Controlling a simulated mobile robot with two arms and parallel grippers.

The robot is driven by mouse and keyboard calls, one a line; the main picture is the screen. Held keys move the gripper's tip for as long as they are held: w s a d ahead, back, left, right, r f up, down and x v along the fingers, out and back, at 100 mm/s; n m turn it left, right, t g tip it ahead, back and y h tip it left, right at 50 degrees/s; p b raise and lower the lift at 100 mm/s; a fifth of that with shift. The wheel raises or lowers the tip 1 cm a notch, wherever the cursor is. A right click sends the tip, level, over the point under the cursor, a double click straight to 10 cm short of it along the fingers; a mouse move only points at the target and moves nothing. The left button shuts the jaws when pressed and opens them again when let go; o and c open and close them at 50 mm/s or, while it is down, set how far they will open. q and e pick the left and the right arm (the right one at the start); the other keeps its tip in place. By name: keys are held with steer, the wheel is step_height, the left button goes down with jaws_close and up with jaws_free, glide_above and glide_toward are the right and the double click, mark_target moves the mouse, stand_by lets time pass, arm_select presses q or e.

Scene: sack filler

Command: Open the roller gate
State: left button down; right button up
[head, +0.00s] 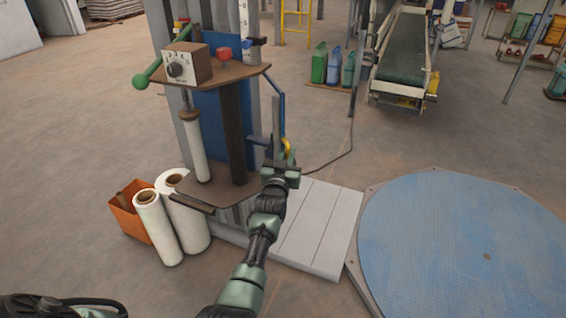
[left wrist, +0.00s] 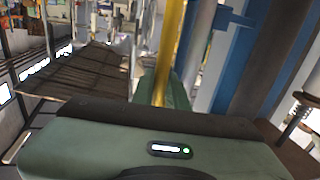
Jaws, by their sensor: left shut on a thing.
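A yellow bar (head: 289,148) stands at the right side of the blue-and-grey filler machine (head: 222,92), low beside a grey upright. It also shows as a yellow upright bar (left wrist: 170,45) in the left wrist view. My left gripper (head: 282,170) is at this bar, shut on it. The fingers hide the lower part of the bar, and I cannot tell exactly how the jaws sit around it. No part is clearly recognisable as the roller gate; the bar may be its handle. My right gripper is not in view.
White film rolls (head: 158,225) and an orange box (head: 130,210) stand left of the machine. Pale floor plates (head: 318,225) and a blue round platform (head: 460,235) lie right. A brown shelf (head: 222,190) juts out beside my gripper. A conveyor (head: 403,50) stands behind.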

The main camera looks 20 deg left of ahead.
arm_select(q)
steer(key=c, duration=1.4)
jaws_free()
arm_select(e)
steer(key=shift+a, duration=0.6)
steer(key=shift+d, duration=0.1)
arm_select(q)
steer(key=shift+s, duration=0.1)
steer(key=shift+s+d, duration=0.1)
steer(key=shift+s, duration=0.2)
steer(key=v, duration=0.7)
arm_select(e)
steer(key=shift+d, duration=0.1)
